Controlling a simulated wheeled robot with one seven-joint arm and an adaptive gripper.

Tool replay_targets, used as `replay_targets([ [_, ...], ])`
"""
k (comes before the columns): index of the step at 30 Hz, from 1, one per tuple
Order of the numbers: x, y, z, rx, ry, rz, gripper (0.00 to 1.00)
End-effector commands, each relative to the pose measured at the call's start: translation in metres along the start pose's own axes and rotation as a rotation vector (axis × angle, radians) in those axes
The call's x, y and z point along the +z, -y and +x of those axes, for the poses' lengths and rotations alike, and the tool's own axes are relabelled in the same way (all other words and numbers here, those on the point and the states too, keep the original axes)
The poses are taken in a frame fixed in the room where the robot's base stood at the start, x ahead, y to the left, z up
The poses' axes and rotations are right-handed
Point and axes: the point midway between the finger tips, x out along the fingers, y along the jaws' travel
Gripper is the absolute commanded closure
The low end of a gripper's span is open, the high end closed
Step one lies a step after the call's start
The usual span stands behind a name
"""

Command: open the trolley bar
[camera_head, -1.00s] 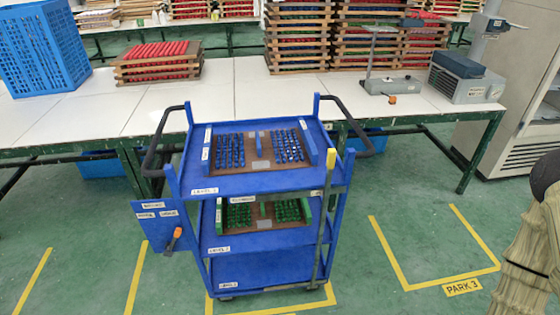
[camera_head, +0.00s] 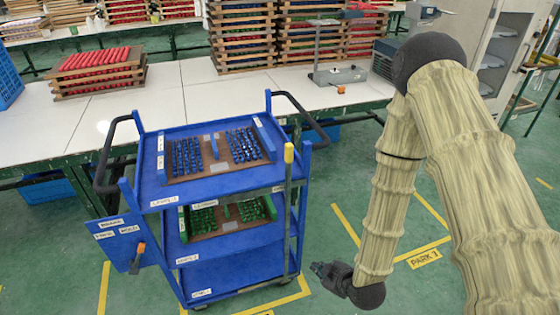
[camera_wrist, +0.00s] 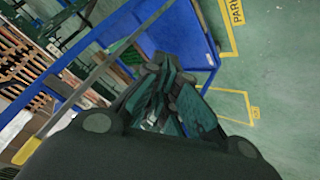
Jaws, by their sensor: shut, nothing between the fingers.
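The blue trolley (camera_head: 215,185) stands in front of the long table, with two upper shelves holding parts and a lower shelf. The trolley bar (camera_head: 288,210) is a grey upright rod with a yellow top, standing at the trolley's front right side. In the wrist view the bar (camera_wrist: 75,90) runs diagonally at the left, its yellow end at the lower left. My gripper (camera_head: 318,268) is shut and empty, low and to the right of the bar, apart from it in the head view. In the wrist view my gripper's fingers (camera_wrist: 160,100) point toward the trolley (camera_wrist: 190,40).
Trays of blue and green parts sit on the trolley shelves. The long white table (camera_head: 190,88) behind holds stacked wooden trays (camera_head: 240,35) and a grey machine (camera_head: 340,75). Green floor with the yellow PARK 3 marking (camera_head: 423,258) lies open to the right.

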Motion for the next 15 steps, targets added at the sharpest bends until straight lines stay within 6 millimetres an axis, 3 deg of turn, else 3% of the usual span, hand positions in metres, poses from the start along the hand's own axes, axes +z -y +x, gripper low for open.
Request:
replay_targets([
  [3,-0.065,-0.044,0.004,0.107,-0.168,-0.254,1.0],
  [9,-0.166,-0.104,-0.012,0.342,-0.391,-0.656,1.0],
  [15,-0.23,-0.137,-0.036,0.544,-0.505,-0.91,1.0],
])
